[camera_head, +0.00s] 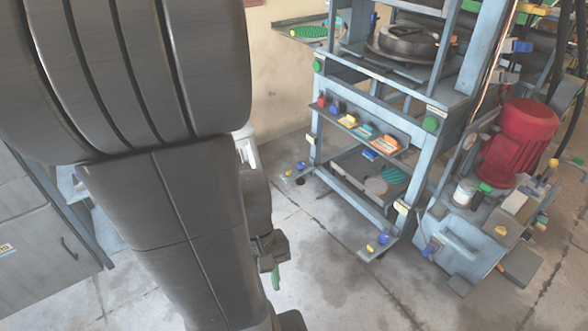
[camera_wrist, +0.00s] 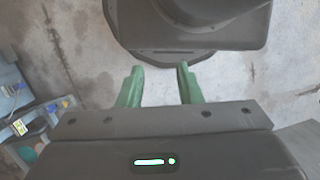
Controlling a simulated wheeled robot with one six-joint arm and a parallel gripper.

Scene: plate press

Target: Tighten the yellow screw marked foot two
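Small yellow screws show at the feet of the blue press frame (camera_head: 372,200) in the head view: one yellow screw (camera_head: 370,248) sits on the near right foot beside a blue knob (camera_head: 383,239), and another small yellow spot shows near the left foot (camera_head: 298,172). Any foot markings are too small to read. My gripper shows in the wrist view with its two green fingers apart (camera_wrist: 158,84) and nothing between them, above the bare floor. In the head view a green finger (camera_head: 275,279) hangs to the left of the press, apart from it.
A red motor (camera_head: 519,134) stands on the pump unit at the right. A shelf with small coloured items (camera_head: 356,128) spans the press. A grey cabinet (camera_head: 45,250) is at the left. The concrete floor (camera_head: 330,270) before the press is clear.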

